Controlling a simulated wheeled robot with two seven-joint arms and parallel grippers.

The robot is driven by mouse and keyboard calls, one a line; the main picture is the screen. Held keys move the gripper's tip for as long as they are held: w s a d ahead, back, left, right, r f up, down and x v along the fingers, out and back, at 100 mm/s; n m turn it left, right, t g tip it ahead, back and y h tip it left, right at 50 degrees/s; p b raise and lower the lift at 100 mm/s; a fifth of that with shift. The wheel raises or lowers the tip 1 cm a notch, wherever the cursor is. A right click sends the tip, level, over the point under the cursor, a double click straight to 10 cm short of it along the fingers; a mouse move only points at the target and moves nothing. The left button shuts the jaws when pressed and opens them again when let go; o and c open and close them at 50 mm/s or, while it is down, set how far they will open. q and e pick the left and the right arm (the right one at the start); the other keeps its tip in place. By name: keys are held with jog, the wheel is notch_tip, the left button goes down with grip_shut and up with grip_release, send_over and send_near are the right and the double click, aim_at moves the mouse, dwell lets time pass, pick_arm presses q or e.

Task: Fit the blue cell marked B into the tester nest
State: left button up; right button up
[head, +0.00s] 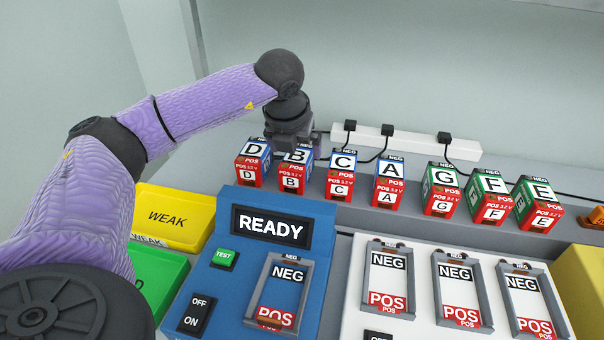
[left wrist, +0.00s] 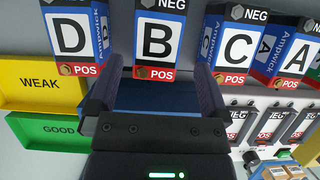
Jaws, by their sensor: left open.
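The blue cell marked B (head: 293,181) stands upright in the row on the grey shelf, between cells D and C. Its top is partly hidden by my left gripper (head: 290,142). In the left wrist view cell B (left wrist: 155,42) shows its letter, NEG and red POS end, roughly centred ahead of the jaws. My left gripper (left wrist: 157,85) is open and empty, its fingers apart to either side of cell B's line. I cannot tell how close they are in depth. The blue tester (head: 230,278) reads READY. Its nest (head: 280,295), marked NEG and POS, looks empty. My right gripper is not in view.
Cell D (head: 251,170) and cell C (head: 340,183) stand close on either side of B. Cells A, G, F and E continue rightward. A white panel (head: 411,300) holds more nests. WEAK (head: 172,215) and GOOD (head: 165,275) bins lie left. A power strip runs behind.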

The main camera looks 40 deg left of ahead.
aim_at(297, 156)
pick_arm(q)
jog(key=x, duration=0.1)
jog(key=b+x, duration=0.1)
jog(key=x, duration=0.1)
jog(key=b+x, duration=0.1)
jog(key=x, duration=0.1)
jog(key=shift+w+a, duration=0.1)
jog(key=shift+a, duration=0.2)
jog(key=shift+w+f, duration=0.1)
jog(key=shift+f, duration=0.05)
jog(key=shift+c, duration=1.2)
jog(key=c, duration=0.9)
grip_shut()
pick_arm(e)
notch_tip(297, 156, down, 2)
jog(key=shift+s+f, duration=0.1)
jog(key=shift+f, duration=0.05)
